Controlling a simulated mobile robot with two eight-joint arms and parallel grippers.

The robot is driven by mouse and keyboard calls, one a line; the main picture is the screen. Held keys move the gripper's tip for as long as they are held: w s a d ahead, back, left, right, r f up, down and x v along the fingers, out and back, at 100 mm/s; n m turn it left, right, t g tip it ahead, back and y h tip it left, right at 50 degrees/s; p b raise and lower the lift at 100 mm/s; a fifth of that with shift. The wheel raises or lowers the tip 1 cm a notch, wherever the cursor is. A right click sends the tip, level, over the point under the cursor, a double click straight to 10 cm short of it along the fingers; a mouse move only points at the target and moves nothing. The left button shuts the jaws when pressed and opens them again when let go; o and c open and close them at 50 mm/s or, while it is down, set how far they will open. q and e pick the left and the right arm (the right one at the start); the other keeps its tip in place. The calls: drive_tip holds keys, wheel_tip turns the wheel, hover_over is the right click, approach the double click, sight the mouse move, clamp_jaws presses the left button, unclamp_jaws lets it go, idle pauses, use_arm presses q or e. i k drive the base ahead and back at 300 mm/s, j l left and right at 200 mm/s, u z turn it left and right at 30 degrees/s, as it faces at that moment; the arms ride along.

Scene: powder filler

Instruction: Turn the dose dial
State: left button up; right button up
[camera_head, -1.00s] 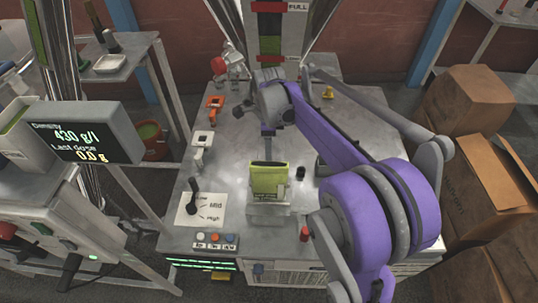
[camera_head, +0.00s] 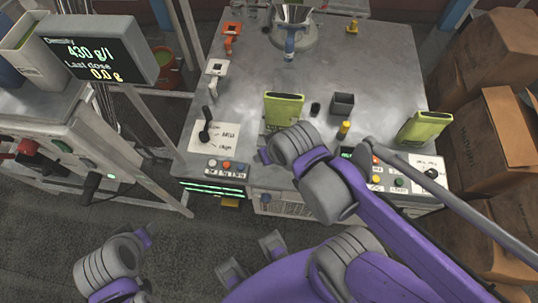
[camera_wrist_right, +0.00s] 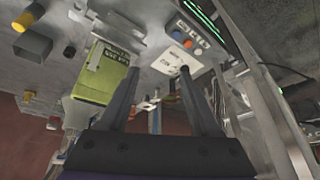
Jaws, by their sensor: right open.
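A white plate (camera_head: 222,136) lettered with Low, Mid and High lies on the bench, left of the centre. A black-handled lever or dial (camera_head: 205,131) stands on its left side and tilts slightly. The plate also shows upside down in the right wrist view (camera_wrist_right: 172,60), beyond my right gripper (camera_wrist_right: 156,75). That gripper is open and empty, its two dark fingers apart; one fingertip overlaps the plate's edge, and I cannot tell whether it touches. In the head view my right wrist is right of the plate, its fingers hidden. My left gripper's fingers do not show.
A green pouch (camera_head: 284,110) stands beside the plate. Another green pouch (camera_head: 424,127) is near a button panel (camera_head: 400,182). Cardboard boxes (camera_head: 480,130) crowd the right. The display (camera_head: 104,59) reads 430 g/l, 0.0 g.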

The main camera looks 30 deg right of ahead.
sight(432, 173)
drive_tip(key=j+z, duration=0.15)
drive_tip(key=z, duration=2.7)
drive_tip(key=l, duration=0.1)
